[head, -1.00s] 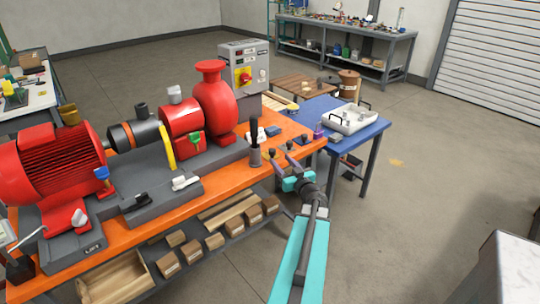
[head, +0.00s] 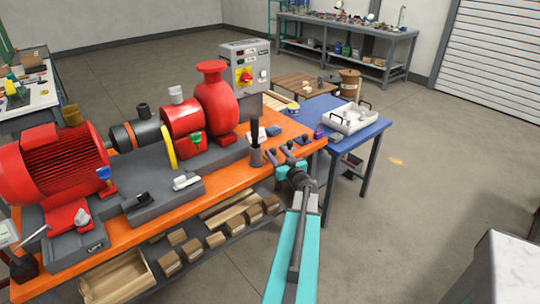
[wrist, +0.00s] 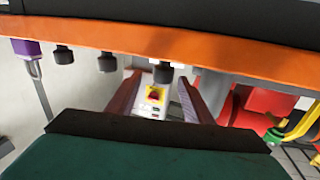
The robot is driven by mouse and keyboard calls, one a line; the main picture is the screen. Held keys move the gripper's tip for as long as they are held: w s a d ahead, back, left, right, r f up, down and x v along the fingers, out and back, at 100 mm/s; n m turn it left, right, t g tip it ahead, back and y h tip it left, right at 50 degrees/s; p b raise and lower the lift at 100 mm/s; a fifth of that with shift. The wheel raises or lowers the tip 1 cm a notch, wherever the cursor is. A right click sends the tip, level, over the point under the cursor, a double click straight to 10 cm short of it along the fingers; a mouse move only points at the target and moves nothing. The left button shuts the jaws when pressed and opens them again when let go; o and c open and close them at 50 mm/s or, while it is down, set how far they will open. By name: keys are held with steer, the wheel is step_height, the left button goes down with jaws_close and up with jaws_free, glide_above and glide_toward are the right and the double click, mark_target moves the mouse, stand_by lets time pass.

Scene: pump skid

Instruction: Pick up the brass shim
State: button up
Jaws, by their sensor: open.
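I cannot make out the brass shim in either view. My gripper (head: 293,165) is at the right end of the orange bench, in front of a row of small dark knob-topped parts (head: 285,148). In the wrist view its two dark red fingers (wrist: 162,85) stand apart with a clear gap and nothing held between them. Beyond that gap the white control cabinet with its red and yellow switch (wrist: 154,95) shows. The fingertips are hard to see in the head view.
The orange bench (head: 130,240) carries a red motor (head: 50,165) and red pump (head: 214,100). A dark upright post (head: 256,142) stands left of my gripper. A blue table (head: 365,132) with a white tray (head: 349,118) stands behind right.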

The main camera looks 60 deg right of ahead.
steer(key=shift+x, duration=0.75)
steer(key=shift+w, duration=0.1)
steer(key=shift+a+p+x, duration=0.2)
steer(key=shift+p+x, duration=0.65)
steer(key=shift+x, duration=1.7)
steer(key=shift+w, duration=0.1)
jaws_close()
steer(key=shift+r, duration=0.15)
steer(key=shift+r, duration=0.9)
steer(key=shift+s+a+r+b, duration=0.15)
steer(key=shift+r+b, duration=0.05)
steer(key=shift+r, duration=0.2)
steer(key=shift+s+a+r+b, duration=0.15)
steer(key=shift+s+r+b, duration=0.05)
steer(key=shift+r, duration=0.15)
steer(key=r+b+v, duration=0.1)
steer(key=b+v, duration=0.1)
steer(key=v, duration=1.3)
steer(key=shift+w+a+r, duration=0.15)
steer(key=shift+a+r, duration=0.05)
steer(key=shift+a, duration=0.15)
